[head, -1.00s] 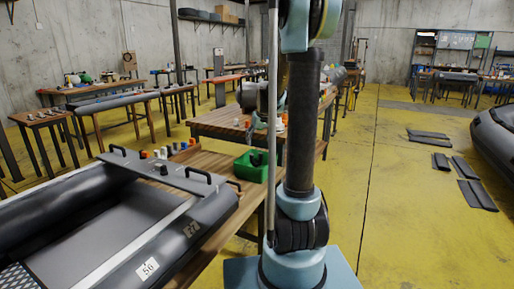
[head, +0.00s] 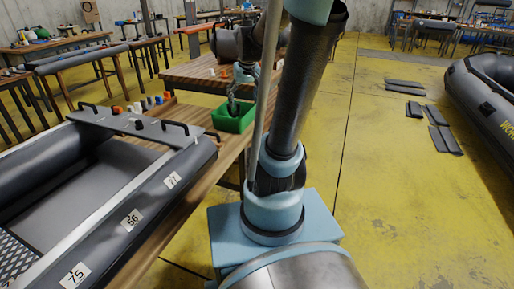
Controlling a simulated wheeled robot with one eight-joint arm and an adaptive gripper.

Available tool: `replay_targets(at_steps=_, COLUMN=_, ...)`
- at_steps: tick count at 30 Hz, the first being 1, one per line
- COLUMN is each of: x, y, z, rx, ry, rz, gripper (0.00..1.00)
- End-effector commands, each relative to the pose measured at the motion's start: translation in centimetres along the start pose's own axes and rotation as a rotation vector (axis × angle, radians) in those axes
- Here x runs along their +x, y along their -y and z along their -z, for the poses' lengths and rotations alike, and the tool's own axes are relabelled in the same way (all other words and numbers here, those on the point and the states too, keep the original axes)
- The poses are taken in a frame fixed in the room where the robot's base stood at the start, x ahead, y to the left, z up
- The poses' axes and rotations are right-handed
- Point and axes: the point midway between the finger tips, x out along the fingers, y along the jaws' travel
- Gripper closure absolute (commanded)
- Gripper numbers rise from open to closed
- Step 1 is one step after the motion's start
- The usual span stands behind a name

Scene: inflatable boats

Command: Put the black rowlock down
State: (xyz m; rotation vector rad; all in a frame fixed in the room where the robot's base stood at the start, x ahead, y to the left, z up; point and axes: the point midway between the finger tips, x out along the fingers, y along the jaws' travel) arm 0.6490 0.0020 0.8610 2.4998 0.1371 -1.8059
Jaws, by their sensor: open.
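My gripper (head: 234,101) is small and dark in the head view, pointing down over the green box (head: 221,124) on the wooden bench. It is open, and its fingertips are at or just inside the box's opening. I cannot make out a black rowlock between the fingers or in the box; the arm and the box wall hide part of that spot. A small dark piece (head: 138,125) sits on the grey board across the boat, to the left of the box; I cannot tell if it is a rowlock.
A grey inflatable boat (head: 150,205) with number labels lies on the bench at left. Its board carries black handles (head: 174,127); small orange, white and blue parts stand behind it. Another wooden table (head: 195,75) is behind. Yellow floor at right is open, with dark slabs (head: 437,138) and another boat (head: 488,105).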

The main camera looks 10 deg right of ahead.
Motion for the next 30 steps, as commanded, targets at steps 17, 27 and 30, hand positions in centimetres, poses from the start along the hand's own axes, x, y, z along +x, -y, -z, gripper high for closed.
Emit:
replay_targets(at_steps=17, x=0.9, y=1.5, z=-18.7, rx=0.059, ry=0.096, rz=-0.025, gripper=0.25)
replay_targets(at_steps=27, x=2.4, y=1.9, z=-23.5, rx=0.076, ry=0.124, rz=-0.035, gripper=0.25)
replay_targets(at_steps=30, x=2.5, y=1.9, z=-23.7, rx=0.076, ry=0.125, rz=-0.035, gripper=0.25)
